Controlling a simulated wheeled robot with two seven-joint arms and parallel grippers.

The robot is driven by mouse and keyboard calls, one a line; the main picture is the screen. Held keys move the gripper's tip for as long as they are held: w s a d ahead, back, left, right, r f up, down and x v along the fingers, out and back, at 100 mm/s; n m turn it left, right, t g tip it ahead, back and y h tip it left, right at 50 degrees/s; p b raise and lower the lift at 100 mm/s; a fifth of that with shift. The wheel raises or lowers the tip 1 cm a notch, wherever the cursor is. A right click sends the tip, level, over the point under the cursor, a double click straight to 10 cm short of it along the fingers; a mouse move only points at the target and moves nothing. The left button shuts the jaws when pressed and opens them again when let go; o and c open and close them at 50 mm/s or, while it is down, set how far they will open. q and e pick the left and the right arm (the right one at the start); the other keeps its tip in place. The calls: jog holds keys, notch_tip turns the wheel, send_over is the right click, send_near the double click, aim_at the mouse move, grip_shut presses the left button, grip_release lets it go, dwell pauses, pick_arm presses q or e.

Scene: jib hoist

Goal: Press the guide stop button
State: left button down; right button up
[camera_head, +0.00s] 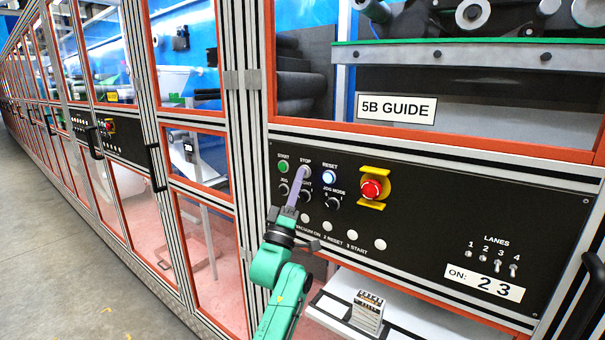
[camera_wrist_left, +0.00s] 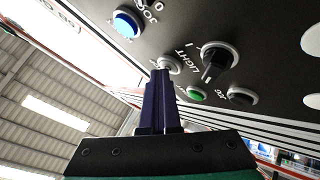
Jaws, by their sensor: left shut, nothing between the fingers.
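The black control panel under the "5B GUIDE" sign (camera_head: 397,110) carries the STOP label (camera_head: 305,162), between the green START button (camera_head: 283,167) and the blue RESET button (camera_head: 329,177). My left gripper (camera_head: 304,170) is shut and empty, its fingertips over the stop button's place just below that label, hiding most of it in the head view. In the left wrist view the fingertips (camera_wrist_left: 162,72) are at the pale-ringed stop button (camera_wrist_left: 172,65). I cannot tell whether they touch or press it. My right gripper is not in view.
The LIGHT knob (camera_wrist_left: 217,60) sits close beside the fingers. A red emergency stop (camera_head: 372,189) with a yellow guard stands out from the panel to the right. The JOG MODE knob (camera_head: 334,203) is below RESET. A door handle (camera_head: 585,290) is at far right.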

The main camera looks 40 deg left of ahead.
pick_arm(q)
jog(key=shift+s, duration=0.8)
jog(key=s+p, duration=0.1)
jog(key=s, duration=0.4)
jog(key=shift+d, duration=0.1)
dwell(0.7)
